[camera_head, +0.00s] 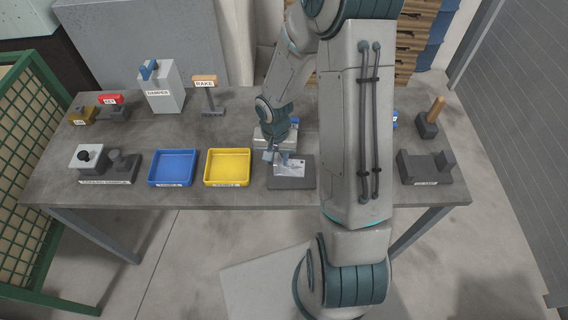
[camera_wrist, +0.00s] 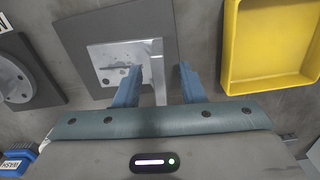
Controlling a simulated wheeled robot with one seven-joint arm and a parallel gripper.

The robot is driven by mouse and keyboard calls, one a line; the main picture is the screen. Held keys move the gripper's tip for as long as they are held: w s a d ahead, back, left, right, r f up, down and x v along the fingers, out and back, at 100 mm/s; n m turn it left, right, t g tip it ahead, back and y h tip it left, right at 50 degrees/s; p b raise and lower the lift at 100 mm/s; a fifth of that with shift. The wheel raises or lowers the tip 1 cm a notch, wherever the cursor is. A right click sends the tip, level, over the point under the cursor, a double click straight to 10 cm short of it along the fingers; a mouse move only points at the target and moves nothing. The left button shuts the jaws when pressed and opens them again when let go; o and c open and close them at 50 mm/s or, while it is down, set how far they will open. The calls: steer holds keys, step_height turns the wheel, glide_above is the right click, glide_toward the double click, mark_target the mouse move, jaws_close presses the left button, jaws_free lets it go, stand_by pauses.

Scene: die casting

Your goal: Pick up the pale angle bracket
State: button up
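The pale angle bracket (camera_head: 291,170) lies on a dark grey plate (camera_head: 291,184) near the table's front edge. In the wrist view the bracket (camera_wrist: 112,62) shows a flat leg with a dark hole and an upright leg seen nearly edge-on. My gripper (camera_head: 277,158) is low over the bracket. In the wrist view my gripper (camera_wrist: 160,69) is open, with blue fingers on both sides of the upright leg. A gap shows to the right finger; the left finger is close to the leg, and contact cannot be told. My gripper hides part of the bracket in the head view.
A yellow tray (camera_head: 228,181) and a blue tray (camera_head: 172,181) stand left of the plate, both empty. A round pale flanged part (camera_wrist: 13,80) lies on another dark plate beside the bracket's plate. A rake stand (camera_head: 207,95) and damper box (camera_head: 161,90) stand farther back.

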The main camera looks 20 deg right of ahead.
jaws_close()
stand_by(0.3)
